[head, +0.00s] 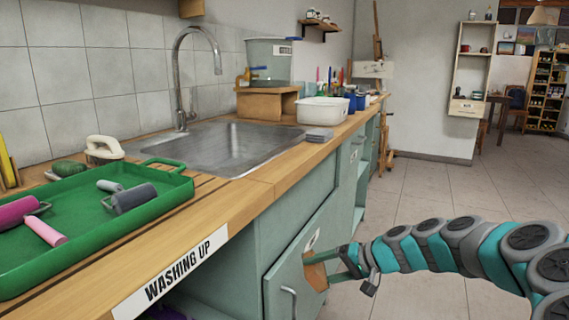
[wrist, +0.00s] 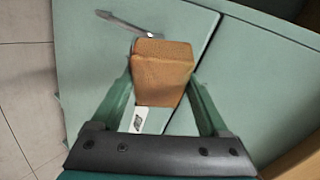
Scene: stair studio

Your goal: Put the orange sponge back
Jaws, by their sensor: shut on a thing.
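My gripper (wrist: 160,95) is shut on the orange sponge (wrist: 163,68), a block held between the two green fingers in the wrist view. In the head view the sponge (head: 315,274) shows at the end of my arm, low in front of a green cabinet door (head: 290,262). It is below the level of the wooden counter (head: 262,186). I cannot tell whether the sponge touches the door. The near finger hides part of the sponge in the head view.
A metal sink (head: 225,148) is set in the counter. A green tray (head: 165,209) with several rollers lies at the left, by a "WASHING UP" label (head: 172,275). A white tub (head: 323,111) stands farther back. A door handle (head: 289,300) sticks out. The tiled floor right of the cabinets is clear.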

